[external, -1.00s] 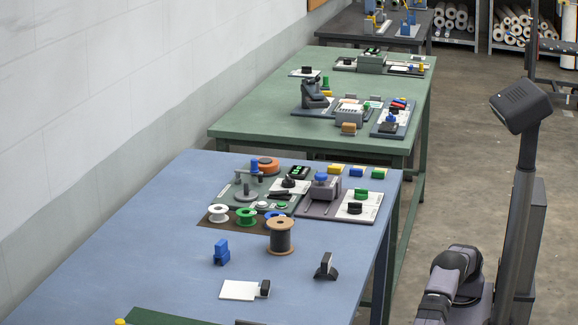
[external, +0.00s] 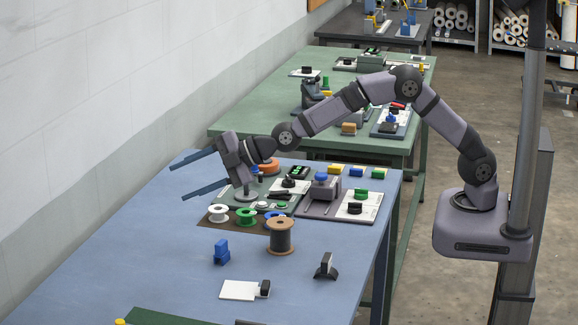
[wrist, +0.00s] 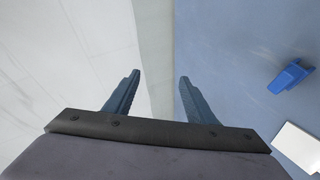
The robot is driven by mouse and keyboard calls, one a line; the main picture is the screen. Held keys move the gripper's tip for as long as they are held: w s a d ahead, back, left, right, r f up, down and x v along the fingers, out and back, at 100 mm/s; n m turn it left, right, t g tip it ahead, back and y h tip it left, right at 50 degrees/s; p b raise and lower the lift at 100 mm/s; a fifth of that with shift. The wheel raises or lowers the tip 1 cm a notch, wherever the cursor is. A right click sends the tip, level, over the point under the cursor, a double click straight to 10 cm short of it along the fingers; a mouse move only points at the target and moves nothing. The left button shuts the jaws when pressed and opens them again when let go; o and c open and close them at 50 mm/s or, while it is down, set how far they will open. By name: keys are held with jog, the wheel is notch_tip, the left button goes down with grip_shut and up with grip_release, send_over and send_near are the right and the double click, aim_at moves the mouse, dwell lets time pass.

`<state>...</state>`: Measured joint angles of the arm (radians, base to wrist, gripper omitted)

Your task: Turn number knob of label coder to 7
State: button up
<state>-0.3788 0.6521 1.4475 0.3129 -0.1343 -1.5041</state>
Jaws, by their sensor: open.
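My gripper (external: 177,182) is open and empty above the far left part of the blue table, its fingers pointing left toward the wall. In the wrist view its two blue-grey fingers (wrist: 160,78) stand apart with nothing between them. Black knobs on white plates show on the blue table: one on the green board (external: 288,183) and one at the right on the grey board (external: 356,207). I cannot tell which device is the label coder, and no digits can be read. The gripper touches no knob.
Spools, including a brown one (external: 281,238), stand at the table's middle. The blue table's (external: 130,250) left part is clear. The wall (external: 80,110) is close to the fingers.

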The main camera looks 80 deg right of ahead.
jog(key=d+r+m+g+h+p, duration=0.1)
jog(key=d+r+h+p, duration=0.2)
jog(key=d, duration=1)
jog(key=d+r+m+g+h+p, duration=0.15)
jog(key=d+p, duration=0.25)
jog(key=d, duration=0.8)
jog(key=s+d+r+g+h+p, duration=0.15)
jog(key=s+d+p, duration=0.35)
jog(key=d, duration=0.5)
jog(key=s+d+r+g+p, duration=0.1)
jog(key=s+d+r+p, duration=0.15)
jog(key=s+d, duration=0.6)
jog(key=n+g+y+b, duration=0.2)
jog(key=n+g+b, duration=0.1)
jog(key=g, duration=0.5)
send_over(361, 189)
notch_tip(361, 189, down, 17)
jog(key=shift+s+d+f, duration=0.1)
jog(key=shift+s, duration=0.05)
jog(key=shift+f+p, duration=1.05)
jog(key=shift+f, duration=2.6)
